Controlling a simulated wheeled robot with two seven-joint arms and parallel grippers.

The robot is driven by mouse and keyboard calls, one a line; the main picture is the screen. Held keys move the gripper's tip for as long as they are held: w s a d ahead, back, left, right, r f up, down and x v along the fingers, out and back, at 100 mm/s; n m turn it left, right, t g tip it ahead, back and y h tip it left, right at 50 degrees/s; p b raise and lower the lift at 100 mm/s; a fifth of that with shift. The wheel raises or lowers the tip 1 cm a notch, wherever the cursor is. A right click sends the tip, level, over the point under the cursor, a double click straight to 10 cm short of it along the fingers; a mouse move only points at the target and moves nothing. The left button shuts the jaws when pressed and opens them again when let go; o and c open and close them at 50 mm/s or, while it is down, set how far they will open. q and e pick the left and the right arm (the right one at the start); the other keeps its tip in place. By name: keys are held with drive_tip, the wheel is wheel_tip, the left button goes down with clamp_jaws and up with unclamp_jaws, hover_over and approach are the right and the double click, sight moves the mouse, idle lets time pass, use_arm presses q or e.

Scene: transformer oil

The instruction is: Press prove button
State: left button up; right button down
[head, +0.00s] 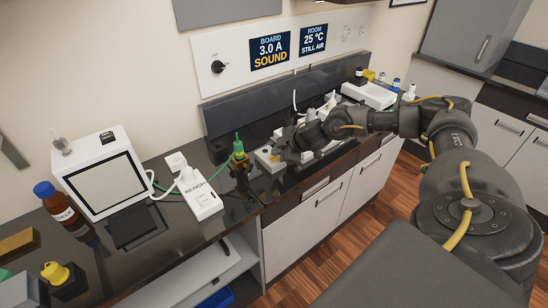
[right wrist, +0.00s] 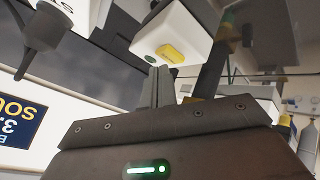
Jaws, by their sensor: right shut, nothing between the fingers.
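I cannot tell which of these is the prove button. In the head view, a pale box (head: 268,159) on the dark counter, apparently the same one, is partly hidden by my right gripper (head: 290,142). The right gripper is shut and empty. Its fingertips (right wrist: 160,72) show close to the box's button face; I cannot tell whether they touch. My left gripper is not in view.
A green-topped item (head: 238,148) and a white power strip (head: 199,195) marked BENCH stand left of the box. A white device (head: 104,176) and a brown bottle (head: 59,207) are farther left. A wall panel (head: 285,52) reads 3.0 A SOUND.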

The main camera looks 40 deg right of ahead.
sight(278, 159)
drive_tip(key=shift+f, duration=0.15)
drive_tip(key=shift+f, duration=0.35)
drive_tip(key=shift+r, duration=0.1)
idle(0.3)
drive_tip(key=shift+r+p, duration=0.35)
drive_tip(key=shift+p, duration=0.05)
wheel_tip(278, 159, up, 6)
drive_tip(key=p, duration=0.6)
idle(0.9)
